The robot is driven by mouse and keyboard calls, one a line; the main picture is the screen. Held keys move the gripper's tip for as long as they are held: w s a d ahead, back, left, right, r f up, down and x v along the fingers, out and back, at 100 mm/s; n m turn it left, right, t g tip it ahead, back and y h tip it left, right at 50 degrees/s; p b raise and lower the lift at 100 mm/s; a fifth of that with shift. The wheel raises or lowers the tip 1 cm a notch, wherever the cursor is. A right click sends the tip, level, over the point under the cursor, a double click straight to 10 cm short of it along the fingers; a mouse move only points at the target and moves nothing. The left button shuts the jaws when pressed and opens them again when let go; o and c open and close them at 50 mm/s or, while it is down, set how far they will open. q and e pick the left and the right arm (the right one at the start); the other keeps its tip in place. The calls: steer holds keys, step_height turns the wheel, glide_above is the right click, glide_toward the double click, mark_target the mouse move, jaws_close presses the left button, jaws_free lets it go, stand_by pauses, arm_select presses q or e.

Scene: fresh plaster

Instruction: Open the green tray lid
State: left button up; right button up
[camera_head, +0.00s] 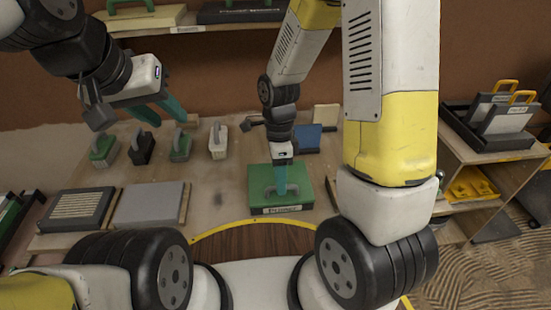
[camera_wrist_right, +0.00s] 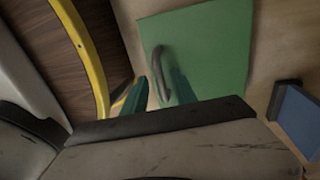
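The green tray lid (camera_head: 299,184) lies flat on the table in front of me, a pale label on its front side. It also fills the upper middle of the right wrist view (camera_wrist_right: 220,45). Its grey arched handle (camera_wrist_right: 158,62) stands up near one edge. My right gripper (camera_head: 281,190) points down over the lid at the handle. In the right wrist view its teal fingers (camera_wrist_right: 156,92) are apart, with the handle between or just beyond their tips; contact cannot be told. My left gripper (camera_head: 164,112) is raised at the left, open and empty.
Several handled tools, including a green one (camera_head: 103,148), stand behind at left. A grey board (camera_head: 150,204) lies left of the lid; a blue block (camera_head: 307,138) is behind it. A shelf (camera_head: 165,27) runs above. A side bench (camera_head: 468,152) stands right.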

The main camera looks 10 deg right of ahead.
steer(key=shift+c, duration=0.2)
jaws_close()
stand_by(1.3)
